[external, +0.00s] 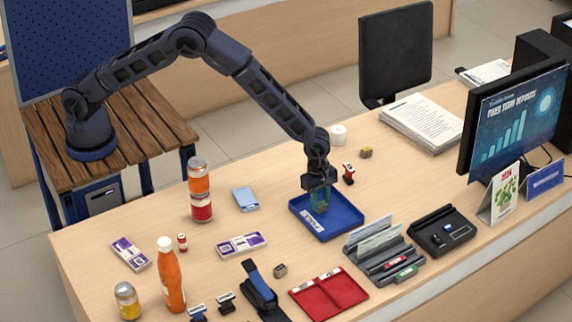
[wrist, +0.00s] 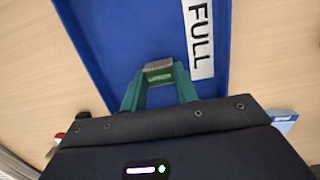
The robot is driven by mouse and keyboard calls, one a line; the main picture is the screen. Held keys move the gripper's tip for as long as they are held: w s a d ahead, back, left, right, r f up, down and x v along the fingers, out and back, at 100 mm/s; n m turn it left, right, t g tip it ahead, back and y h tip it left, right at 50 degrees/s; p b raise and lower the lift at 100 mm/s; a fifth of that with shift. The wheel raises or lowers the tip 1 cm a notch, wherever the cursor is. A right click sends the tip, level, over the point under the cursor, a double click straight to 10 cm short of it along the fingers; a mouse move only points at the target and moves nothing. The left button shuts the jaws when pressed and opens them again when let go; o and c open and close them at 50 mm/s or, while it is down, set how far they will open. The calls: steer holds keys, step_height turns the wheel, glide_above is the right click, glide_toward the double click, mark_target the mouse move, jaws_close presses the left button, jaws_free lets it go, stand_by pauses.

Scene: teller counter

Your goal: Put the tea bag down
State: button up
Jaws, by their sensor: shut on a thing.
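The tea bag (wrist: 158,73) shows in the wrist view as a small green and greyish-brown packet between the two teal fingers. My gripper (wrist: 160,88) is shut on it. In the external view my gripper (external: 319,203) points down over the left part of the blue tray (external: 346,218). The wrist view shows the blue tray (wrist: 115,45) beneath the tea bag, with a white label reading FULL (wrist: 198,40). I cannot tell whether the tea bag touches the tray floor. The gripper mostly hides the tea bag in the external view.
A light blue packet (external: 245,198) lies left of the tray. A red stamp-like item (external: 348,173) and a yellowish block (external: 366,152) stand behind it. A grey slip holder (external: 385,250) and a red tray (external: 329,294) are nearer the front.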

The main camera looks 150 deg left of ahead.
steer(key=o, duration=0.9)
steer(key=r, duration=0.4)
steer(key=s+r, duration=0.1)
steer(key=r, duration=0.7)
steer(key=shift+s, duration=0.4)
